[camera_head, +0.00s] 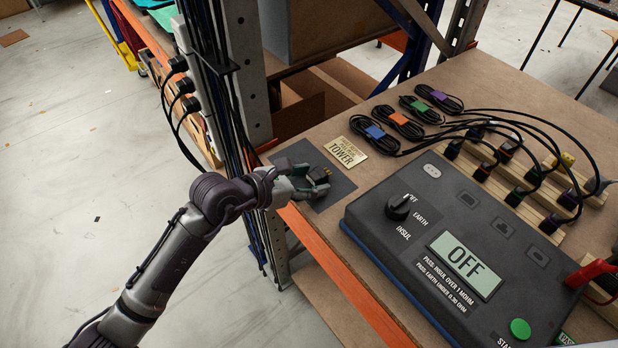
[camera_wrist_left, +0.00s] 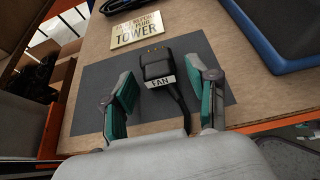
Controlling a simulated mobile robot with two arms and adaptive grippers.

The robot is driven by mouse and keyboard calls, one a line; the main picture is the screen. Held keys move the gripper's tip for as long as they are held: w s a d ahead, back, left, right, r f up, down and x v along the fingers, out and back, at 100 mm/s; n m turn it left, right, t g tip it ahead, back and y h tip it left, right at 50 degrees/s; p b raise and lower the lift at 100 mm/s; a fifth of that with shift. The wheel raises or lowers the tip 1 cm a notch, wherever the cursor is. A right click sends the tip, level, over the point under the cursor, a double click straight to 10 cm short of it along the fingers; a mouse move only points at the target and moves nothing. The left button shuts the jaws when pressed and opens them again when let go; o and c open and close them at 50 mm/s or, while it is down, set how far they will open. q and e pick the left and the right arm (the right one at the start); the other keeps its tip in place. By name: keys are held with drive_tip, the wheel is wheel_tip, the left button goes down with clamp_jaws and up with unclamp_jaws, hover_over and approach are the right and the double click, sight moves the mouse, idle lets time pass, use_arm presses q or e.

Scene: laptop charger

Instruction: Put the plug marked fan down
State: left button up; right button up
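The black plug with a white label reading FAN (camera_wrist_left: 160,70) lies on a dark grey mat (camera_wrist_left: 92,95). Its prongs point toward the tower sign and its cable runs back under my left gripper. In the head view the plug (camera_head: 319,173) is small and partly hidden by the fingers. My left gripper (camera_head: 314,183) is low over the mat (camera_head: 300,151). In the left wrist view its green-padded fingers (camera_wrist_left: 168,88) stand apart on either side of the plug and its cable, with gaps on both sides. My right gripper is not in view.
A sign reading TOWER (camera_head: 345,152) lies beside the mat. A tester box (camera_head: 470,240) with its display at OFF stands to the right. Coiled cables (camera_head: 408,122) and wooden racks of plugs (camera_head: 520,190) are behind. The orange bench edge (camera_head: 345,275) is close to the arm.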

use_arm(q)
drive_tip(key=shift+r, duration=0.25)
drive_tip(key=b+v, duration=0.1)
drive_tip(key=v, duration=1.1)
drive_tip(key=shift+f, duration=0.1)
